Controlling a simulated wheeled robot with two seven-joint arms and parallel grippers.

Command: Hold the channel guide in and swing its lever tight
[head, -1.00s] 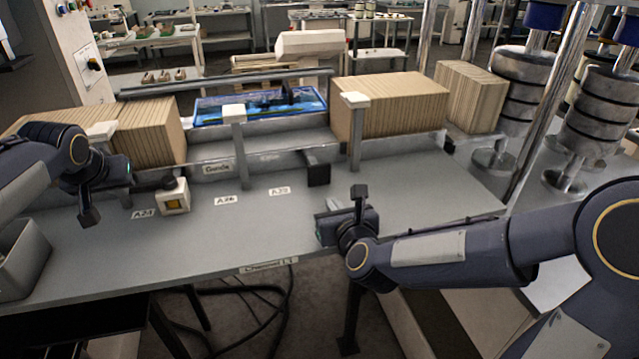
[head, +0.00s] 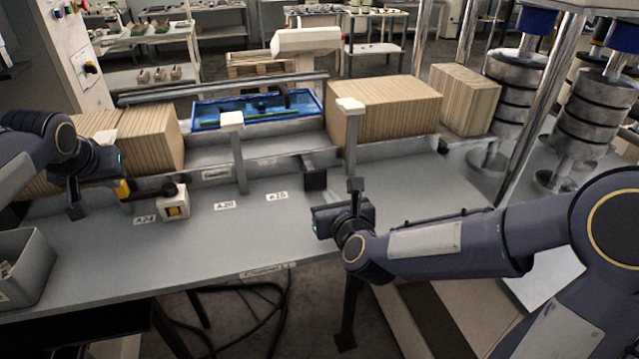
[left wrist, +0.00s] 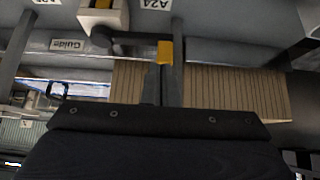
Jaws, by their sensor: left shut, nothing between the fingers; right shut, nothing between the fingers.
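The rail labelled "Guide" (head: 216,173) runs along the back of the grey bench; I cannot tell which part of it is the channel guide. A dark lever with a yellow tip (head: 122,190) reaches left from beside the pale box. In the left wrist view its yellow end (left wrist: 165,50) lies at my fingertips; whether they touch cannot be told. My left gripper (head: 119,171) is shut and empty beside this tip, with its fingers (left wrist: 162,72) together in the wrist view. My right gripper (head: 318,221) is shut and empty over the bench, in front of a black block (head: 315,179).
A pale box with a yellow button (head: 174,208) stands on the bench. Corrugated stacks (head: 385,108) and a blue tray (head: 255,108) stand behind the rail. Upright posts (head: 240,160) rise from it. A grey bin (head: 28,265) is at the left. The bench front is clear.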

